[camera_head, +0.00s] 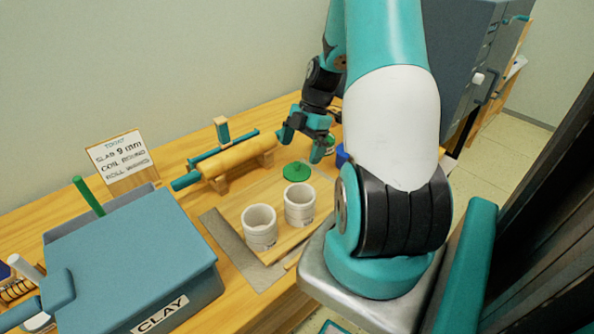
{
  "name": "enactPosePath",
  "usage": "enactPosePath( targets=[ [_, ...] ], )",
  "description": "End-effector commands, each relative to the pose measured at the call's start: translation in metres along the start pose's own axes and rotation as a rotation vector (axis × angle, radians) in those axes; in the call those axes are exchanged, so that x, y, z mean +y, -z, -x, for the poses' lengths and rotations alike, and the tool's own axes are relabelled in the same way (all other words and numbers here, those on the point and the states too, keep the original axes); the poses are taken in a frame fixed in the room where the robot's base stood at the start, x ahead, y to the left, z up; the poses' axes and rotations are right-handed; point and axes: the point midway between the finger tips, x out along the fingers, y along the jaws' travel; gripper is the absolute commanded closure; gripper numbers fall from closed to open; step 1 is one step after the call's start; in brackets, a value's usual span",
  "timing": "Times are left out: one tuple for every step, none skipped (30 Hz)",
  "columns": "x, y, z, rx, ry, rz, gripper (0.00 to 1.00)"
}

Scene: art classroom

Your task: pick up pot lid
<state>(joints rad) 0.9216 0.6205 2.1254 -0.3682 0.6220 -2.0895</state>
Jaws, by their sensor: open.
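A round green lid (297,174) lies on the wooden board, just behind two white pots. It looks like the pot lid. My gripper (301,149) is open, its fingers pointing down, just behind and above the lid in the picture. Nothing shows between the fingers. I cannot tell the exact height of the fingertips over the lid. The right white pot (300,204) and the left white pot (260,228) stand upright and open at the top.
A wooden roller (238,157) on a stand lies behind the board, left of my gripper. A blue clay bin (130,260) fills the left front. A sign (120,157) stands at the back left. A blue object (342,155) shows partly behind my arm.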

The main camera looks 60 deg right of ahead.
Motion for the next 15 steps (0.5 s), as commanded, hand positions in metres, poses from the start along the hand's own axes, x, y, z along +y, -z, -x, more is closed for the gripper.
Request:
enactPosePath(
  targets=[
    [-0.001,0.0,-0.005,0.003,0.004,-0.001,0.0],
    [-0.002,0.0,-0.009,0.003,0.005,-0.002,0.0],
    [-0.003,0.0,-0.015,0.004,0.005,-0.002,0.0],
    [-0.004,0.0,-0.02,0.004,0.006,-0.002,0.0],
    [-0.005,0.0,-0.025,0.005,0.006,-0.001,0.0],
    [-0.006,0.0,-0.031,0.005,0.006,-0.001,0.0],
    [-0.005,0.0,-0.036,0.004,0.005,0.001,0.0],
    [-0.005,-0.001,-0.04,0.004,0.004,0.001,0.0],
    [-0.005,-0.001,-0.044,0.004,0.004,0.0,0.0],
    [-0.005,-0.001,-0.046,0.003,0.003,0.0,0.0],
    [-0.005,-0.001,-0.048,0.002,0.002,0.0,0.0],
    [-0.005,-0.001,-0.05,0.001,0.002,0.0,0.0],
    [-0.005,-0.001,-0.05,0.001,0.002,0.0,0.0],
    [-0.005,-0.001,-0.051,0.001,0.001,0.0,0.0],
    [-0.005,-0.001,-0.05,0.001,0.001,0.0,0.0]
  ],
)
